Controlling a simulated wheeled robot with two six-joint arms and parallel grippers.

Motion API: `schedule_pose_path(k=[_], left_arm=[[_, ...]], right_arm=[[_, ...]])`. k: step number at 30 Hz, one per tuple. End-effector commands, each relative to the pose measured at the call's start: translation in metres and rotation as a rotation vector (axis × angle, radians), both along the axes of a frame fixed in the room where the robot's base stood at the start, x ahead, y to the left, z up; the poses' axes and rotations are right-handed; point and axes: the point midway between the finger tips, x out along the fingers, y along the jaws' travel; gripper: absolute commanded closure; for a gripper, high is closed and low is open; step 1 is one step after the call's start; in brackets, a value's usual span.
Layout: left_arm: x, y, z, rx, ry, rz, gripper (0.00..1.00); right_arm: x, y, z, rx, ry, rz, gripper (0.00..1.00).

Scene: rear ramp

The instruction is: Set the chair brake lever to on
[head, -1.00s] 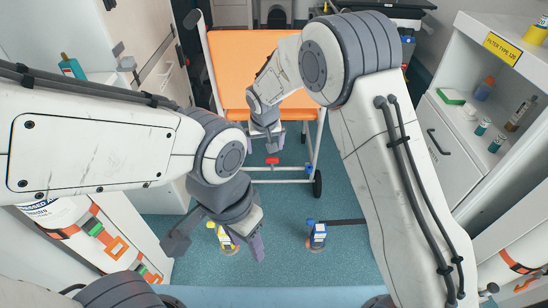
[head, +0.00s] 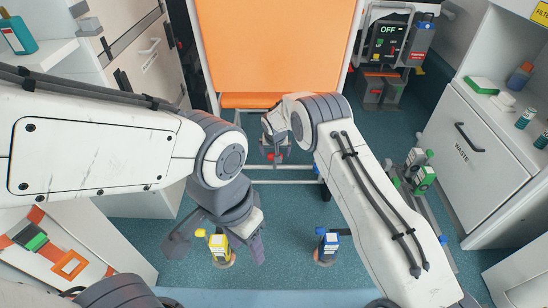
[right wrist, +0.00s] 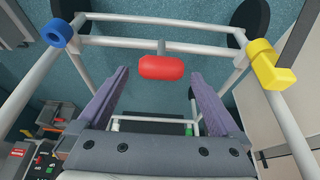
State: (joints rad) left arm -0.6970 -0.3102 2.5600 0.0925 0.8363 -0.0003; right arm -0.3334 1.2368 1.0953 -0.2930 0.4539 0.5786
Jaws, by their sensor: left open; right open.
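The chair has an orange seat and back (head: 285,50) on a white tube frame. Its brake lever is a red bar on a short grey stem at the lower cross tube, in the right wrist view (right wrist: 161,67); in the head view it shows only as a red bit (head: 277,156) by my right gripper (head: 272,152). My right gripper is open. In the wrist view the lever lies between and just beyond its fingertips, with no clear contact. I cannot read the lever's setting. My left gripper (head: 218,240) is open, low over the floor away from the chair.
A blue collar (right wrist: 57,32) and a yellow collar (right wrist: 275,65) sit on the frame's side tubes. Floor fixtures in yellow (head: 219,250) and blue (head: 327,248) stand near my side. A unit reading OFF (head: 388,40) and a WASTE cabinet (head: 465,150) are at right.

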Motion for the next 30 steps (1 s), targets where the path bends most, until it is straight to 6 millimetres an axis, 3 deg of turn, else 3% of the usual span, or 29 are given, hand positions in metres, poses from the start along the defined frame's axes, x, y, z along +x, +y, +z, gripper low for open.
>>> schedule_pose_path(k=[1,6,16,17,24,30], left_arm=[[0.0,0.0,-0.008,0.0,0.0,0.0,0.5],[0.0,0.0,-0.014,0.0,0.0,0.0,0.5],[0.0,0.0,-0.014,0.0,0.0,0.0,0.5],[0.0,0.0,-0.014,0.0,0.0,0.0,0.5],[0.0,0.0,-0.014,0.0,0.0,0.0,0.5],[0.0,0.0,-0.015,0.0,0.0,0.0,0.5]], right_arm=[[0.003,0.0,-0.012,0.0,-0.001,-0.001,0.0],[0.009,0.001,-0.024,0.0,0.0,0.002,0.0],[0.011,0.003,-0.025,0.001,0.0,0.004,0.0],[0.01,0.003,-0.025,0.0,0.0,0.004,0.08],[0.01,0.004,-0.025,0.0,0.0,0.004,0.99],[0.01,0.003,-0.025,-0.001,-0.002,0.005,1.0]])
